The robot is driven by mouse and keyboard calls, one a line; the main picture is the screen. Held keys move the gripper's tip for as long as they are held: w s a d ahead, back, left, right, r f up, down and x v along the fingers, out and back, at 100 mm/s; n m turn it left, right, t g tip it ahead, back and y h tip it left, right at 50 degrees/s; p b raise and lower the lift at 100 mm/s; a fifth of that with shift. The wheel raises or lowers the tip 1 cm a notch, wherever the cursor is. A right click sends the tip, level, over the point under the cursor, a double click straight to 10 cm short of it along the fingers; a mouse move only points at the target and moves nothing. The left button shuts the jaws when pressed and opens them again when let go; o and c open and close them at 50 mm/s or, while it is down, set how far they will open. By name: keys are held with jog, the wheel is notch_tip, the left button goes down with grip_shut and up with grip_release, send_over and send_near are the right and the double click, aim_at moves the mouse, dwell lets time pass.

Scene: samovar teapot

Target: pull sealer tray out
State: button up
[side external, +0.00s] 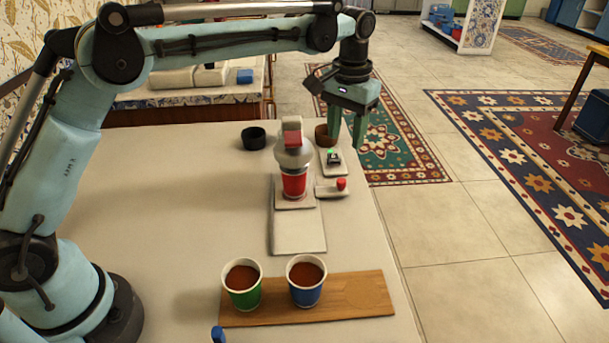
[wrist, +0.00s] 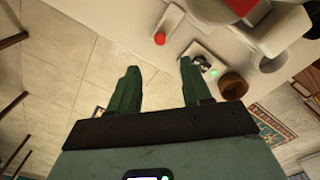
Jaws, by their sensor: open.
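The cup sealer (side external: 294,155) stands near the right side of the white table, with a grey and red head. A red cup (side external: 294,185) sits under the head, on what appears to be the sealer tray (side external: 297,204). A red knob (side external: 341,184) is on a small light plate to the right of the cup; it also shows in the wrist view (wrist: 160,39). My gripper (side external: 347,140) is open and empty, pointing down above the table's right edge, behind and above the knob. In the wrist view my gripper (wrist: 157,70) has its fingers apart, with the knob beyond them.
A black switch with a green light (side external: 333,157) and a brown round container (side external: 325,135) are near my gripper. A green cup (side external: 242,284) and a blue cup (side external: 306,280) stand on a wooden board (side external: 360,295) in front. A black bowl (side external: 253,138) is behind left.

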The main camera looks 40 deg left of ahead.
aim_at(342, 180)
notch_tip(342, 180, down, 12)
jog(key=shift+r, duration=0.1)
dwell(0.4)
grip_shut()
dwell(0.3)
